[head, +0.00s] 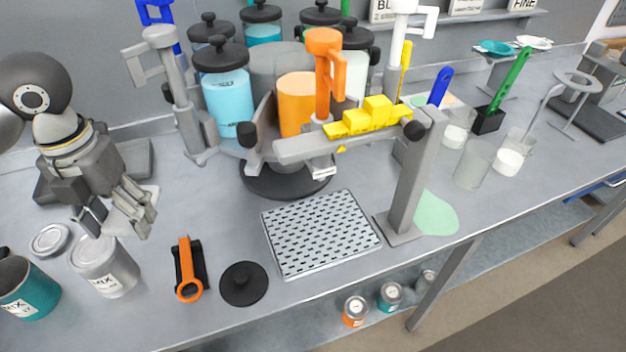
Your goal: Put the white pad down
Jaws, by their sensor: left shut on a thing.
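My left gripper (118,220) is at the left of the bench, pointing down just behind and above a silver can labelled MIX. It is shut on the white pad (151,192). Only a small pale part of the pad shows beside the fingers, and the rest is hidden behind them. I cannot tell whether the pad touches the bench. My right gripper is not in view.
A grey tray (137,152) lies behind my left gripper. The MIX can (106,268), a teal can (25,290), an orange-black tool (187,270) and a black lid (243,284) stand in front. A perforated mat (318,233) lies mid-bench. Bare bench lies right of the gripper.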

